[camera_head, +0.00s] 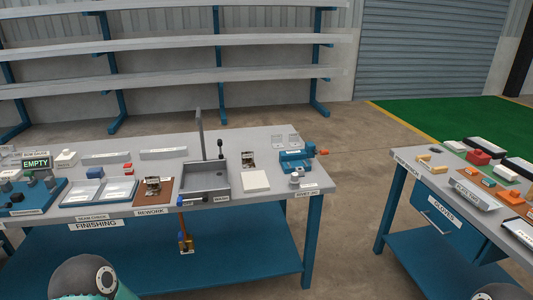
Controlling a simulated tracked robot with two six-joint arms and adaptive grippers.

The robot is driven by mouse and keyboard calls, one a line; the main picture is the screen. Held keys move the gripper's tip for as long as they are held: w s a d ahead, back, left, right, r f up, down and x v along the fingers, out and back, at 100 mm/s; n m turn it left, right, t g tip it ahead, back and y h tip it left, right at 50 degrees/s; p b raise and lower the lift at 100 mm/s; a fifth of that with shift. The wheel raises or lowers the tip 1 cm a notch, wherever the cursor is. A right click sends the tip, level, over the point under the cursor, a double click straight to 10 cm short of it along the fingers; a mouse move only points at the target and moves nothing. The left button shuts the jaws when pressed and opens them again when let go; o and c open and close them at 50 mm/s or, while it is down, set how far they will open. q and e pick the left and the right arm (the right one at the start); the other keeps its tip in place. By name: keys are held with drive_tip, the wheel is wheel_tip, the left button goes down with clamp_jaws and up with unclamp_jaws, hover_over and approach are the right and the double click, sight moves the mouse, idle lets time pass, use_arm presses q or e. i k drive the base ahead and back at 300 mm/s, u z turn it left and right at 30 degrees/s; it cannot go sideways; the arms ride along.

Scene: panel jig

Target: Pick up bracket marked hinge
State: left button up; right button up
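No marking that reads "hinge" is legible in the head view, so I cannot tell which piece is that bracket. A small metallic piece (152,187) sits on the brown rework mat (166,197) on the finishing bench. Another small metallic piece (248,160) stands behind the white square pad (256,181). Small yellow and orange pieces lie on the right bench, too small to identify. Neither of my grippers shows; only rounded parts of my arms appear at the bottom left and bottom right edges.
The finishing bench (270,215) also holds a grey sink (207,182), two pale trays (122,187) and a blue vise-like jig (297,161). The right bench (407,157) carries bins and has a blue drawer (440,213). Open floor (350,200) separates the benches. Empty shelves (170,76) stand behind.

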sight(248, 157)
drive_tip(key=u, duration=0.3)
drive_tip(key=i, duration=1.05)
drive_tip(key=u, duration=0.6)
drive_tip(key=k, duration=0.7)
drive_tip(key=u, duration=0.2)
drive_tip(key=i, duration=0.6)
drive_tip(key=z, duration=0.05)
